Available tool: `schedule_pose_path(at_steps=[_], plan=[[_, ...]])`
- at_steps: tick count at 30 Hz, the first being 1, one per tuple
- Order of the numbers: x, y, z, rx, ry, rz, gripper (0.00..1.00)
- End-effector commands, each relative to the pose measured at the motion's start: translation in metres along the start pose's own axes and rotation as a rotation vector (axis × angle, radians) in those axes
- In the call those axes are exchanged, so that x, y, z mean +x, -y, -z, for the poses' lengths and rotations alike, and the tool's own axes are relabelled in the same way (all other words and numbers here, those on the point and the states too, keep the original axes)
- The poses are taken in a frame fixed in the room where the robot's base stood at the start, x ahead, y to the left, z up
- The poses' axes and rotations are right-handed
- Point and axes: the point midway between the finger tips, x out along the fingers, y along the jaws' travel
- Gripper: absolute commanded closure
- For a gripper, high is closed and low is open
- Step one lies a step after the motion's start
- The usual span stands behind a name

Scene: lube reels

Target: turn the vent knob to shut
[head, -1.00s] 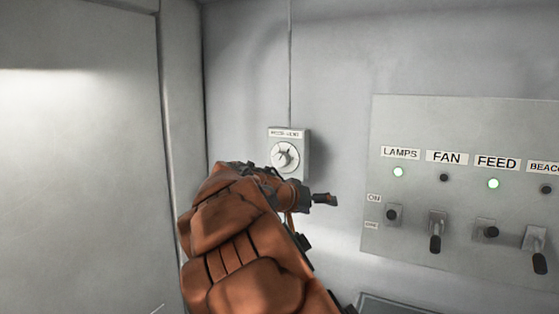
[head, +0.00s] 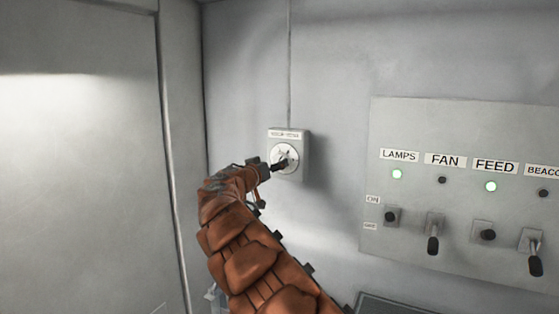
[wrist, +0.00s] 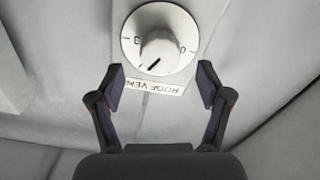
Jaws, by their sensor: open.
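The vent knob (wrist: 160,50) is a white round knob on a pale dial with a dark pointer mark. The dial sits on a small grey box (head: 299,150) on the wall, with a label that reads "ROOF VEN…" upside down in the wrist view. My gripper (wrist: 160,88) is open and empty in the wrist view, its two fingers spread on either side just short of the knob. In the head view my gripper (head: 280,164) is in front of the dial and hides part of the knob. I cannot see contact with the knob.
A switch panel (head: 470,190) on the right carries LAMPS, FAN, FEED and a partly cut-off BEACO label, with levers. The LAMPS and FEED lights are green. A conduit (head: 290,70) runs up from the box. A pale door or panel (head: 80,180) stands left.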

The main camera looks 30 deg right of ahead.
Motion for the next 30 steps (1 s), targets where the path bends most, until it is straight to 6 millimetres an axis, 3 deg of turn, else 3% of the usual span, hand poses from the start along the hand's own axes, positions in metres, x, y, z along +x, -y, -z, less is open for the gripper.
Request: schedule_pose_path(at_steps=[6,15,27,30], plan=[[0.025,0.000,0.001,-0.001,0.003,0.000,0.23],[0.046,0.000,-0.001,-0.001,0.003,0.000,0.23],[0.050,0.000,-0.001,-0.001,0.002,0.000,0.23],[0.050,0.000,-0.001,-0.001,0.002,0.000,0.31]])
